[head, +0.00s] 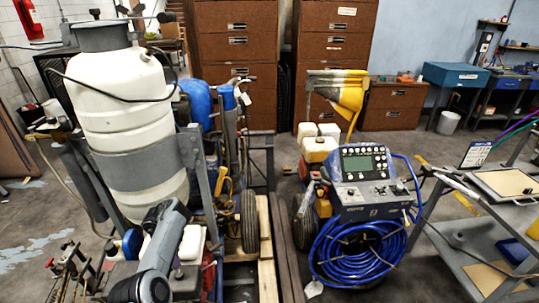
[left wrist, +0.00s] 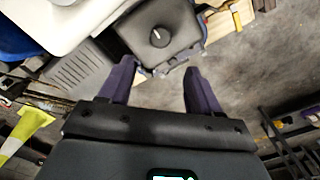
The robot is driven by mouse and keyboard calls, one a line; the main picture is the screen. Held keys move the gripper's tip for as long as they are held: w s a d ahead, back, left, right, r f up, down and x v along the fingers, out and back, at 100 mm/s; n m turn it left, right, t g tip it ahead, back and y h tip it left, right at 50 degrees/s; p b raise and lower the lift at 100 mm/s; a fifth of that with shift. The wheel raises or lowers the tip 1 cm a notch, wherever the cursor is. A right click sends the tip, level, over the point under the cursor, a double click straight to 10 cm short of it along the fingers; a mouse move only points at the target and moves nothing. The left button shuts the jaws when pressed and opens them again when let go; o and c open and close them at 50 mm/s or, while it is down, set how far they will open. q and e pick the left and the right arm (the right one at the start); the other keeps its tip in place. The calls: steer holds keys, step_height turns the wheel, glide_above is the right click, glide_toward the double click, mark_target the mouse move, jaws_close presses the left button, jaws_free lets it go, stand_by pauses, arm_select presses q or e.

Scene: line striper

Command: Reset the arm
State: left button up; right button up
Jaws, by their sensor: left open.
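My left arm (head: 165,255) reaches in from the bottom of the head view, in front of a machine with a large white tank (head: 128,105). Its gripper cannot be made out in that view. In the left wrist view my left gripper (left wrist: 160,72) has its two dark fingers spread apart, with nothing between them. A dark box with a round black knob (left wrist: 160,37) lies just beyond the fingertips; I cannot tell whether they touch it. Part of a white surface (left wrist: 60,20) shows at the upper left. My right gripper is in neither view.
A machine with a control panel (head: 366,165) and coiled blue hose (head: 350,250) stands right of centre. A grey metal cart (head: 480,235) stands at the right. Brown drawer cabinets (head: 237,55) line the back. Grey floor (head: 440,140) lies open behind the cart.

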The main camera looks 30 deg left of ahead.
arm_select(q)
steer(key=s+f+m+g+y, duration=0.1)
steer(key=s+f+m+y, duration=0.2)
steer(key=s+f+m, duration=0.7)
steer(key=s+f+g+y, duration=0.2)
steer(key=s+f, duration=0.4)
steer(key=s, duration=1)
steer(key=w+d+r+m+t+h, duration=0.15)
steer(key=d+r+m, duration=0.25)
steer(key=d+m, duration=0.65)
steer(key=w+d+r+m+t+h, duration=0.1)
steer(key=d+r+m+t+h, duration=0.25)
steer(key=d, duration=1.15)
steer(key=w+d+r+m+t, duration=0.2)
steer(key=d+r+m, duration=0.5)
steer(key=d+r, duration=0.25)
step_height(320, 180, up, 34)
steer(key=d+m+p, duration=0.1)
steer(key=m+p, duration=0.3)
steer(key=p, duration=2.6)
steer(key=shift+s+d+r+m, duration=0.2)
steer(key=shift+s+d+m, duration=0.1)
steer(key=shift+d+m, duration=0.1)
